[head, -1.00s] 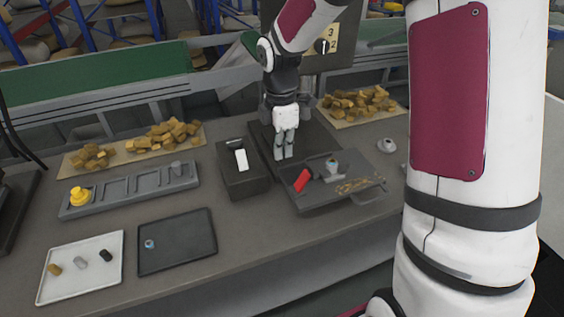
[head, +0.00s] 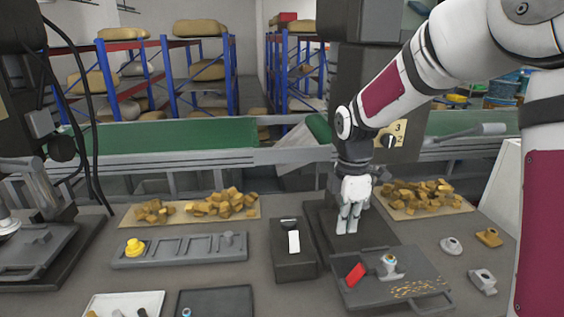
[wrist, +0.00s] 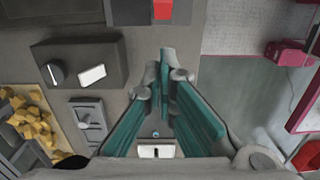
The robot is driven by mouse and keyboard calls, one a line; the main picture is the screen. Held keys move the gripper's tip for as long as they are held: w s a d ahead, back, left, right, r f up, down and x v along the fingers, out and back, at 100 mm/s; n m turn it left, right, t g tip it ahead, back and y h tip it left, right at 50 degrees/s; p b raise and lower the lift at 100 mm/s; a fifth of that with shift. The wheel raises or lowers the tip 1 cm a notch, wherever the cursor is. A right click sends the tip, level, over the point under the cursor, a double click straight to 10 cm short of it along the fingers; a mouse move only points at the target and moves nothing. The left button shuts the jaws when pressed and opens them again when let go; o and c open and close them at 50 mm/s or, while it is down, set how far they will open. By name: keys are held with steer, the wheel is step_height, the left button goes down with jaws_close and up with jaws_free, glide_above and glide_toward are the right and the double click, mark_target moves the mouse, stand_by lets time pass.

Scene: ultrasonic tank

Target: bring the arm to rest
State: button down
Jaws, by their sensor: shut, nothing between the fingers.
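My gripper (head: 347,228) hangs from my raised white arm, pointing down in front of the tall dark machine at the back of the bench. Its fingers are shut and empty. In the wrist view the teal fingers of my gripper (wrist: 170,65) come together near the middle of the picture. A dark base plate (head: 375,233) lies below and beside the fingers. I cannot tell exactly how high the fingertips are above it.
Small metal parts (head: 482,281) lie at right. A green conveyor (head: 200,133) runs behind.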

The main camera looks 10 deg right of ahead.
steer(key=s+a+r+m+t, duration=0.1)
steer(key=s+r+m+t, duration=0.1)
steer(key=s+r+m, duration=0.2)
steer(key=s+a+r+m+t, duration=0.1)
steer(key=s+r+m, duration=0.4)
steer(key=s+m, duration=0.3)
steer(key=s+a+r+m+t, duration=0.1)
steer(key=s+r+m, duration=0.3)
steer(key=s, duration=0.7)
steer(key=shift+s+r+m+t, duration=0.25)
steer(key=shift+r+m+t, duration=0.1)
steer(key=shift+m+t, duration=0.5)
